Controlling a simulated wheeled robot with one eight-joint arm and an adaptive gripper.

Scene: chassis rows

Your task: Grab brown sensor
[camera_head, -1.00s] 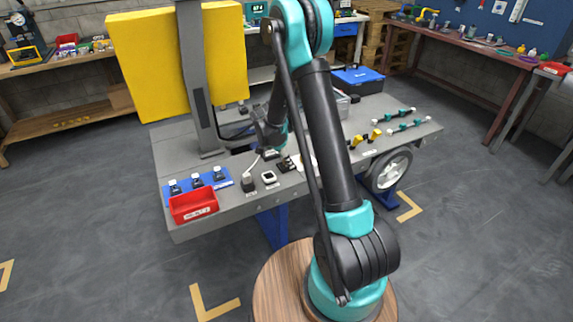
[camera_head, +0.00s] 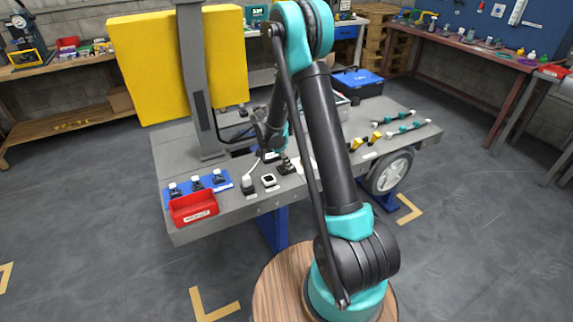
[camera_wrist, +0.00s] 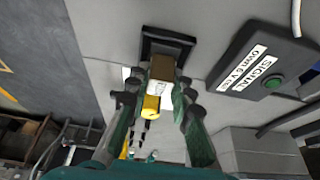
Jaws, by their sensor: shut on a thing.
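The brown sensor (camera_wrist: 162,67) is a small brown block in the wrist view. It is between the fingertips of my gripper (camera_wrist: 160,84), which is shut on it. A yellow part (camera_wrist: 151,107) and dark pins show along the sensor's near side. A dark square base (camera_wrist: 165,43) lies directly behind the sensor; I cannot tell whether they touch. In the head view, my gripper (camera_head: 273,140) is over the grey workbench, partly hidden by my arm, and the sensor cannot be made out clearly.
A dark signal box (camera_wrist: 262,72) with a green button stands right of the sensor. The grey bench (camera_head: 245,208) also carries a red bin (camera_head: 193,208), a blue holder with several small parts (camera_head: 224,178), and a white-faced device (camera_head: 269,181). A yellow panel (camera_head: 175,65) rises behind.

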